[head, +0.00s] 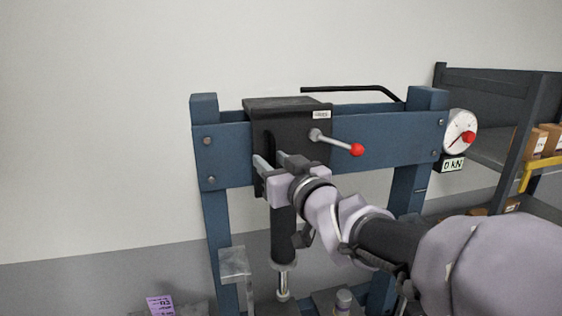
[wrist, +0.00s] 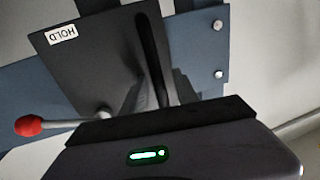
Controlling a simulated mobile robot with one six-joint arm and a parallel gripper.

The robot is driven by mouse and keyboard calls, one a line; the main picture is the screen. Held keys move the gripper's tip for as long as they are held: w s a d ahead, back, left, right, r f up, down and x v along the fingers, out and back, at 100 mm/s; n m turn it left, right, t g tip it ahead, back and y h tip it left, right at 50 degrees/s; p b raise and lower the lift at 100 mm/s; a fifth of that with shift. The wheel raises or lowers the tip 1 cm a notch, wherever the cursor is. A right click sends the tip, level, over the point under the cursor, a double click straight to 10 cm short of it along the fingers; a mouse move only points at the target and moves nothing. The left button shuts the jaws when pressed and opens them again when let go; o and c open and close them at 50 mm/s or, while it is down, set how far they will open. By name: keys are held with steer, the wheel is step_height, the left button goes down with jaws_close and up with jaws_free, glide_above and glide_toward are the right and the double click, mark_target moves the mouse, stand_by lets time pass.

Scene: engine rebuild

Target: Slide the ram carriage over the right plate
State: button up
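The ram carriage (head: 283,112) is a dark box on the blue crossbeam, left of the beam's middle, with a HOLD label. Its ram (head: 283,240) hangs below, ending in a shiny rod. A red-knobbed lever (head: 357,150) sticks out of its front; the knob also shows in the wrist view (wrist: 29,125). My gripper (head: 276,164) is at the carriage's lower left front. Its fingers stand apart on either side of a dark upright bar (wrist: 150,50) on the carriage face; contact with the bar is not visible. I cannot identify the right plate; the press bed is mostly cut off.
The blue press frame (head: 390,135) has free beam right of the carriage. A gauge (head: 460,130) and a 0 KN display (head: 453,164) sit at its right end. A shelf (head: 500,90) with boxes stands farther right. A grey block (head: 235,262) is at lower left.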

jaws_close()
stand_by(1.3)
